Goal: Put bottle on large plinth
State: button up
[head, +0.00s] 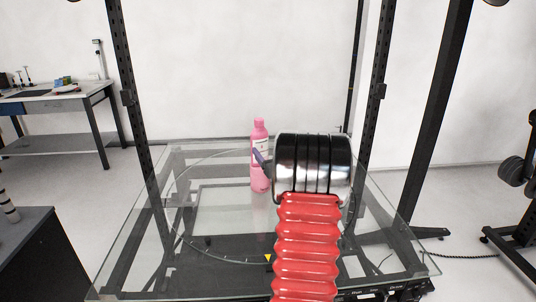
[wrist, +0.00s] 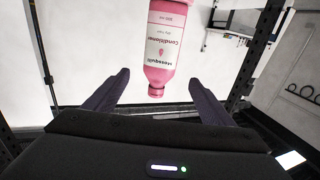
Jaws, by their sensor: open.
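The pink bottle (head: 259,178) with a white label stands upright on the glass turntable top (head: 215,215) in the head view. In the wrist view the bottle (wrist: 161,60) appears upside down, its cap toward my gripper in the picture. My gripper (wrist: 160,78) is open, with one dark finger on each side of the bottle's outline. The bottle lies between the fingers in the picture, with visible gaps on both sides. In the head view one finger (head: 261,158) overlaps the bottle's label; my wrist hides the rest of the gripper. I cannot make out a large plinth.
Dark upright posts (head: 132,95) frame the glass top on both sides. A workbench (head: 60,105) stands at the back left, and a dark cabinet (head: 40,258) at the front left. The glass around the bottle's left side looks clear.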

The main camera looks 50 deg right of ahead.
jog(key=w+a+r+g+y, duration=0.1)
jog(key=w+a+r, duration=0.2)
jog(key=a, duration=0.4)
jog(key=w+a+r+g, duration=0.1)
jog(key=w+a+r, duration=0.1)
jog(key=a, duration=0.4)
jog(key=s+a+r+n+g+y, duration=0.1)
jog(key=a+r+g+y, duration=0.1)
jog(key=a, duration=1.5)
jog(key=s+a+f+n+g+y, duration=0.2)
jog(key=s+a+f+y, duration=0.1)
jog(key=s+a, duration=0.9)
jog(key=s+a+f+n+g+y, duration=0.3)
jog(key=s+a, duration=0.9)
jog(key=a, duration=0.7)
jog(key=shift+s+a+f+g+y, duration=0.15)
jog(key=shift+a+f+g+y, duration=0.2)
jog(key=shift+f, duration=0.35)
jog(key=shift+c, duration=0.7)
